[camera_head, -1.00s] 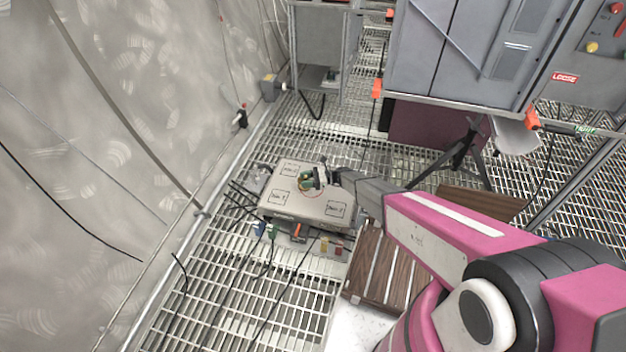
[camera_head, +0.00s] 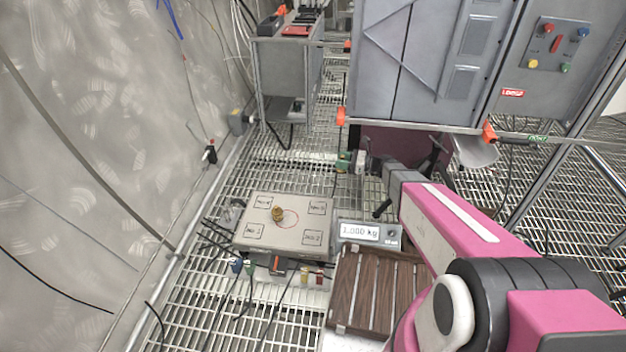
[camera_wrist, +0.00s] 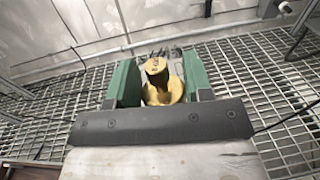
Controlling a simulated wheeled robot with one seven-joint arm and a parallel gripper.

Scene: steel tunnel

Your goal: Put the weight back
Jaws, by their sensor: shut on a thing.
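My gripper (camera_head: 347,161) is in the air, to the right of and beyond the far right corner of a pale box-like platform (camera_head: 290,249). In the wrist view its green fingers (camera_wrist: 155,82) are closed on a brass weight (camera_wrist: 156,68) with a round knob. In the head view the held weight is hard to make out. Numbered squares are marked near the platform's corners. A display (camera_head: 361,232) right of the platform reads 1.000 kg.
A slatted brown wooden surface (camera_head: 372,290) lies in front of the display. Cables and small coloured plugs (camera_head: 305,273) lie at the platform's near edge. A grey cabinet (camera_head: 410,60) stands behind my gripper. A curved wall (camera_head: 80,150) is at the left, and the floor is open grating.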

